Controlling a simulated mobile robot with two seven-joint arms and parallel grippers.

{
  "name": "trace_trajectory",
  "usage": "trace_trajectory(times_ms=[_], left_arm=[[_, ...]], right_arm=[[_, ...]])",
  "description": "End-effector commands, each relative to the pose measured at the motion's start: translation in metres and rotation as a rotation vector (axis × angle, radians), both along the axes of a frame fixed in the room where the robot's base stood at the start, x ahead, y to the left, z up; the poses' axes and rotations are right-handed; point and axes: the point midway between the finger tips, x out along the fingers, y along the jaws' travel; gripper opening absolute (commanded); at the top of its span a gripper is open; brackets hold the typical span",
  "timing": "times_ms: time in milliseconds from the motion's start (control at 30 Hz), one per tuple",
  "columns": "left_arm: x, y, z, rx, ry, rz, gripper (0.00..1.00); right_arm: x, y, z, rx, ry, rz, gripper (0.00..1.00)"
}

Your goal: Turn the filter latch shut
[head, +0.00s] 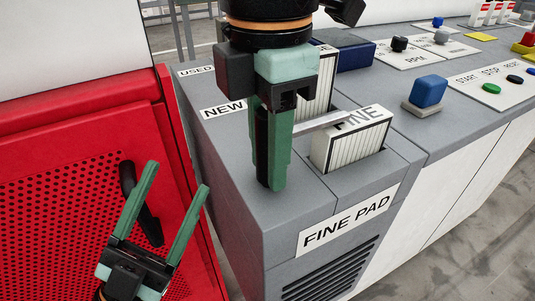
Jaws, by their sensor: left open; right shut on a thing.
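The filter latch (322,122) shows as a thin light-grey bar. It runs from my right gripper's fingers to the upper left part of the white pleated pad marked FINE (335,149). The pad sits upright in a slot in the grey cabinet top, above the FINE PAD label. My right gripper (271,184) points down over the cabinet top and is shut on the latch; its fingers hide the bar's near end. I cannot tell the latch's exact angle or whether it crosses over the pad. My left gripper (178,177) is open and empty at lower left, before the red panel.
A second pleated pad (318,92) stands behind my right gripper, partly hidden. Labels USED and NEW (224,108) mark the cabinet's left side. The red perforated panel (70,180) has a black handle (146,215).

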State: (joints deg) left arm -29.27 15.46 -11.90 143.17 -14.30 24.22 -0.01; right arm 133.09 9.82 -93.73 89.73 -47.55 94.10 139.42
Motion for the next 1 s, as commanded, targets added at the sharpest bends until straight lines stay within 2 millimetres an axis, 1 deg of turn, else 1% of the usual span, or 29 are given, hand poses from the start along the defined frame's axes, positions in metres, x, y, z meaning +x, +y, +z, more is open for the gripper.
trace_trajectory(times_ms=[200, 533, 567, 800, 1000], left_arm=[[-0.0049, -0.0006, 0.0052, 0.001, -0.029, -0.006, 0.67], [-0.0052, -0.0007, 0.0056, 0.0, -0.029, -0.007, 0.67], [-0.0052, -0.0007, 0.0056, 0.0, -0.029, -0.007, 0.67], [-0.0052, -0.0007, 0.0054, 0.0, -0.029, -0.007, 0.67], [-0.0051, -0.0007, 0.0054, 0.0, -0.029, -0.007, 0.67]], right_arm=[[0.0011, -0.0013, 0.0009, -0.004, -0.005, -0.024, 0.0], [0.0013, -0.0014, 0.001, -0.004, -0.003, -0.027, 0.0], [0.0013, -0.0013, 0.001, -0.004, -0.003, -0.027, 0.37], [0.0007, -0.0008, 0.0005, -0.001, -0.002, -0.024, 0.64], [0.0004, -0.0005, 0.0002, -0.002, -0.001, -0.022, 0.64]])
